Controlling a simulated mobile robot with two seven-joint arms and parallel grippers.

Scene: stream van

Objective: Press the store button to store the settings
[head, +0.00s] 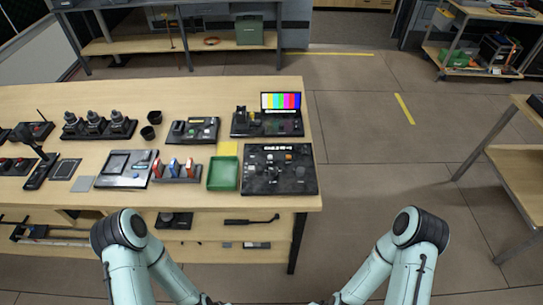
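A black control panel (307,183) with several small knobs and buttons lies at the right front corner of the wooden table. Behind it stands a black console (240,128) with an upright colour-bar screen (281,101). The labels are too small to read, so I cannot tell which control is the store button. My two arms come up from the bottom edge, in front of the table and apart from the panels. Their forearms run down out of the picture, and both grippers are out of view.
The wooden table (60,97) also holds a green tray (223,173), a yellow pad (227,148), two dark cups, a smaller dark panel (205,131) and several other devices. A lower shelf (215,228) runs beneath. Open floor (370,150) lies to the right, with another table beyond.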

